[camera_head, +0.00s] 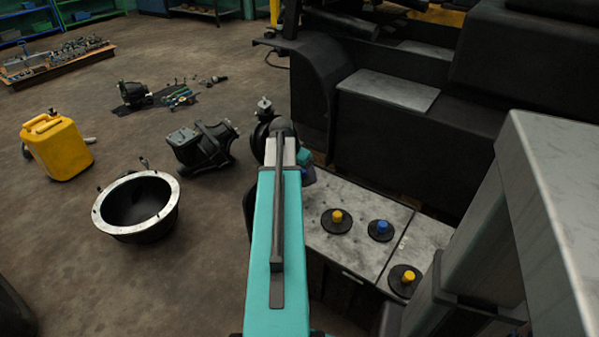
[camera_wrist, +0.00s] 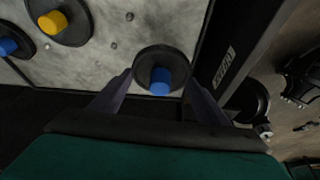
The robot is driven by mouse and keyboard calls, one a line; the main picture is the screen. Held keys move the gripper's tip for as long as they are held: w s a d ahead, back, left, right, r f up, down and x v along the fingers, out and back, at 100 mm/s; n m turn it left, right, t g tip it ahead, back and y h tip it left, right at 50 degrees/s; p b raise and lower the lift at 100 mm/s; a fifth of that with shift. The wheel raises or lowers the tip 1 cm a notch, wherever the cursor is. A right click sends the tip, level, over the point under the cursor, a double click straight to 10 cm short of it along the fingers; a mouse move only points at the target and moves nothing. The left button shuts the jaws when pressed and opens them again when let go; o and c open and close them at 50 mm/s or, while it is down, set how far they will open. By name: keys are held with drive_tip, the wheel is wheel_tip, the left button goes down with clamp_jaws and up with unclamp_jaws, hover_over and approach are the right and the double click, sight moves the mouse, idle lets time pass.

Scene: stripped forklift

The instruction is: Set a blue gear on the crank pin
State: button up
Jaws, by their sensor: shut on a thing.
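My gripper (camera_wrist: 159,75) has its two fingers on opposite sides of a black round gear with a blue hub (camera_wrist: 160,54) in the wrist view, shut on its rim. Whether this gear touches the grey plate behind it, I cannot tell. In the head view my arm hides most of the gripper, and a bit of blue shows beside it. Another blue-hubbed gear (camera_head: 381,230) lies flat on the grey plate; it also shows in the wrist view (camera_wrist: 8,46). I cannot make out the crank pin for certain.
Yellow-hubbed gears lie on the plate (camera_head: 355,257), one in the middle (camera_head: 337,221) and one nearer (camera_head: 404,281). The dark forklift body (camera_head: 400,150) stands behind. A black bowl-shaped housing (camera_head: 138,205), a motor (camera_head: 203,146) and a yellow can (camera_head: 57,146) are on the floor at left.

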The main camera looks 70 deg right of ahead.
drive_tip(key=shift+f, duration=0.1)
drive_tip(key=shift+f+b, duration=1.8)
drive_tip(key=shift+f, duration=0.55)
drive_tip(key=shift+w, duration=0.1)
drive_tip(key=shift+f, duration=0.9)
drive_tip(key=o, duration=1.1)
drive_tip(key=shift+c, duration=0.2)
drive_tip(key=shift+a, duration=0.1)
drive_tip(key=p+v, duration=0.2)
drive_tip(key=v, duration=1.1)
drive_tip(key=shift+r, duration=0.4)
drive_tip(key=shift+a, duration=0.15)
